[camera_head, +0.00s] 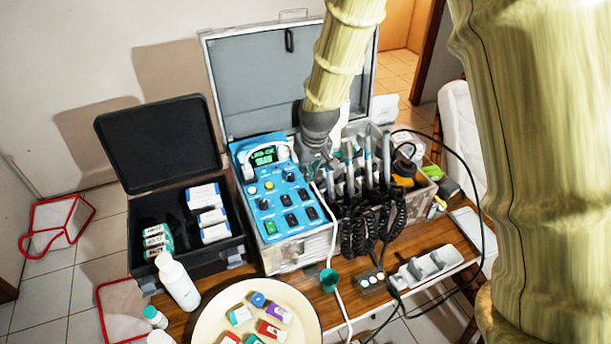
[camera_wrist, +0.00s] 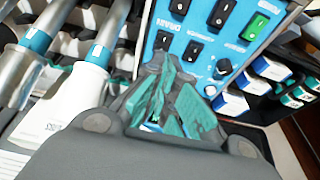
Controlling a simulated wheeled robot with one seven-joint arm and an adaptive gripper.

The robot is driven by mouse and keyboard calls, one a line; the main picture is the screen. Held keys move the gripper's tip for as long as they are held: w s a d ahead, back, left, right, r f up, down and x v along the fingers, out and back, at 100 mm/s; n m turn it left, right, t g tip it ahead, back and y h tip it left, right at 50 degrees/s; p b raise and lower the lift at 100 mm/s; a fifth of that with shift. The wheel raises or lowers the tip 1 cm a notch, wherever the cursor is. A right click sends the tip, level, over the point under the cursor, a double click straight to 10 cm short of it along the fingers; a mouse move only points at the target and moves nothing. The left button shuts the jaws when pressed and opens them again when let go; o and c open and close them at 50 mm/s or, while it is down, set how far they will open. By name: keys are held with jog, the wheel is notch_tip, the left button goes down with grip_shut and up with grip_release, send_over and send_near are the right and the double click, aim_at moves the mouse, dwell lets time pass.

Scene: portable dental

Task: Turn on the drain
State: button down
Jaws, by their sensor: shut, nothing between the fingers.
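The blue control panel (camera_head: 262,186) tops the dental unit and holds a lit display, knobs and several rocker switches. In the wrist view the panel (camera_wrist: 206,30) shows a label reading "DRAIN" among black rocker switches. One black switch (camera_wrist: 193,51) and another (camera_wrist: 162,40) lie near that label; I cannot tell which one it names. A green switch (camera_wrist: 256,27) is at the panel's corner. My gripper (camera_head: 318,164) is shut and empty, over the panel's right edge beside the handpieces. In the wrist view its fingers (camera_wrist: 168,82) are together near the black switches, apparently apart from them.
Handpieces (camera_head: 367,165) with coiled black cords stand close on the right of the panel. An open black case (camera_head: 190,262) with small boxes is on the left. The unit's raised grey lid (camera_head: 262,80) is behind. A round tray (camera_head: 215,318) stands in front.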

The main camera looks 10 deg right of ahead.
jog(key=shift+s+b+v, duration=0.25)
jog(key=shift+b+v, duration=0.1)
jog(key=shift+v, duration=0.85)
jog(key=shift+s+b+v, duration=0.25)
jog(key=shift+b+v, duration=0.05)
jog(key=shift+v, duration=0.95)
jog(key=shift+d+f, duration=0.1)
jog(key=shift+f, duration=0.05)
